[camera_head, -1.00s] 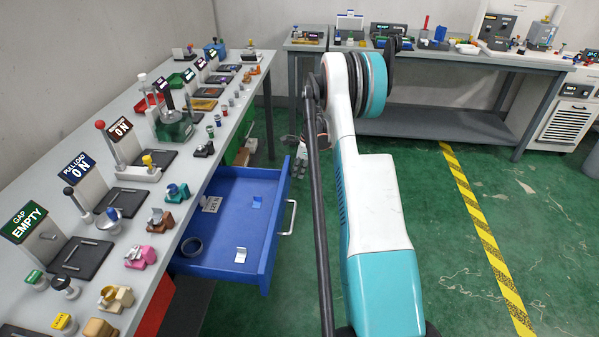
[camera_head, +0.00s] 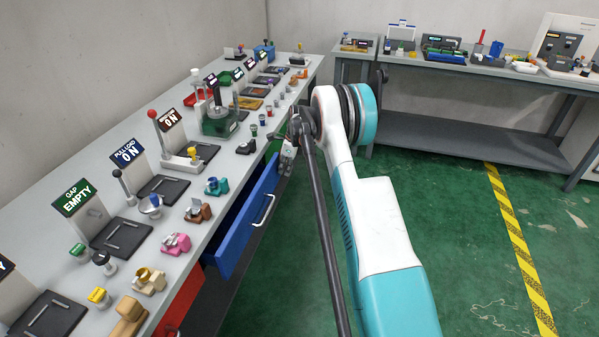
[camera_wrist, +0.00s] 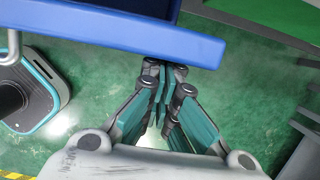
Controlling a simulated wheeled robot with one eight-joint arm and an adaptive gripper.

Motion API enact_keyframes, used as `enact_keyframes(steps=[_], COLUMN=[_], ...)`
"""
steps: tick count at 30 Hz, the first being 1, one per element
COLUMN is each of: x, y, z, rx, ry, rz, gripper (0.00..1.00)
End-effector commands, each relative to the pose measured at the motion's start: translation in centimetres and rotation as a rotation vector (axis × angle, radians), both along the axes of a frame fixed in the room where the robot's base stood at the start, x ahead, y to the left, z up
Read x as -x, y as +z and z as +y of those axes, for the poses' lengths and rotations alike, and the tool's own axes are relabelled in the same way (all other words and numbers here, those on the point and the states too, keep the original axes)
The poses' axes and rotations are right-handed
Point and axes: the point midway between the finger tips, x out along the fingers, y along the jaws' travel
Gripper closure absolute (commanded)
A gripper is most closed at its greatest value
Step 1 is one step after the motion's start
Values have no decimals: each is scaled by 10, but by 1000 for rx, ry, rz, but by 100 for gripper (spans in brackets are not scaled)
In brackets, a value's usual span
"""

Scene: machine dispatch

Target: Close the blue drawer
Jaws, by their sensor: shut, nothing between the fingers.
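My gripper (camera_head: 288,152) is at the far end of the drawer front, partly hidden by my arm. In the wrist view, the blue drawer front (camera_wrist: 120,32) crosses the top, with its handle (camera_wrist: 13,48) at the left edge. My gripper (camera_wrist: 165,68) is shut and empty, its fingertips at the drawer front's edge; I cannot tell whether they touch.
The long bench (camera_head: 40,212) carries several signs, fixtures and small coloured parts. A red drawer (camera_head: 182,300) is nearer, and a green one (camera_head: 273,147) lies beyond. A second bench (camera_head: 465,75) stands at the back. The green floor (camera_head: 440,210) on the right is clear.

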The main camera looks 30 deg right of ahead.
Motion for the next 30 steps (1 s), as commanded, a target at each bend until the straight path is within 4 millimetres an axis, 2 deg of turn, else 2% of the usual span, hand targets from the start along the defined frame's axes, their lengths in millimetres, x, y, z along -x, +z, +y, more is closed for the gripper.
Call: enact_keyframes(steps=[7,21,26,30], x=[-16,-18,-14,-2], y=[0,0,0,-1], z=[14,15,10,-4], rx=[0,0,0,0], ry=[0,-1,-1,1], rz=[0,0,0,0], gripper=[100,100,100,100])
